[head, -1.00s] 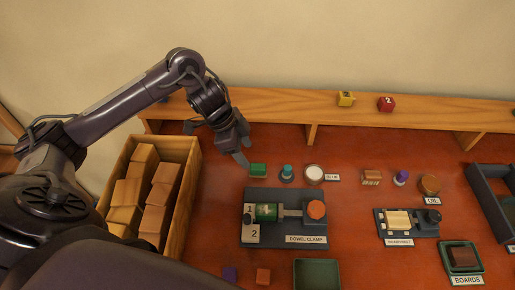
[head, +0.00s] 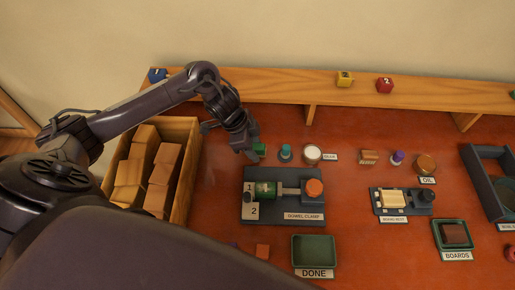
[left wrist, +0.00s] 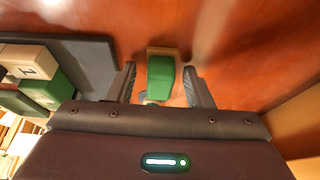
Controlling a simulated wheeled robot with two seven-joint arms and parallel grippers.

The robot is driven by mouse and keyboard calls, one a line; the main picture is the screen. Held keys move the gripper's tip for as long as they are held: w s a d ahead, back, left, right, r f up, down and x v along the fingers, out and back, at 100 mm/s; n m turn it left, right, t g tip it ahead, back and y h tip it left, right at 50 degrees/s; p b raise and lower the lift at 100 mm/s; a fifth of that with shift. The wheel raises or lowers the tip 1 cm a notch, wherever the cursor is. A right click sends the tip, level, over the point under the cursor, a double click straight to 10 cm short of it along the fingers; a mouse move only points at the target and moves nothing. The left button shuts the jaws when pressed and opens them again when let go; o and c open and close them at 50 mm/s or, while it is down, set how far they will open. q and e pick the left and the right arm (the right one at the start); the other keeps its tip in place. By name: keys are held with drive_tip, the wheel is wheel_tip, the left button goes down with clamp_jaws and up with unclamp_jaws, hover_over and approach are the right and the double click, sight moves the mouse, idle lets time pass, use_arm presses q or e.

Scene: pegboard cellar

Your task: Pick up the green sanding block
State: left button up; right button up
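The green sanding block (head: 261,150) lies on the red-brown bench, left of a teal-topped bottle (head: 285,152). In the head view my left gripper (head: 250,154) is right at it and covers its left part. In the left wrist view the green block (left wrist: 161,76), with a tan edge at its far end, sits between the two fingers of my left gripper (left wrist: 160,80). The fingers are open, with a gap visible on both sides of the block. My right gripper is not in view.
A wooden bin (head: 190,180) of wood blocks stands left of the gripper. The dowel clamp (head: 285,214), holding a green cylinder, is just in front. A white-topped glue jar (head: 312,153) stands farther right. A wooden ledge (head: 290,88) runs behind.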

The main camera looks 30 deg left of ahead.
use_arm(q)
drive_tip(key=c, duration=0.8)
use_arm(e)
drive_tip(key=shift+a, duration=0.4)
use_arm(q)
drive_tip(key=shift+r, duration=0.1)
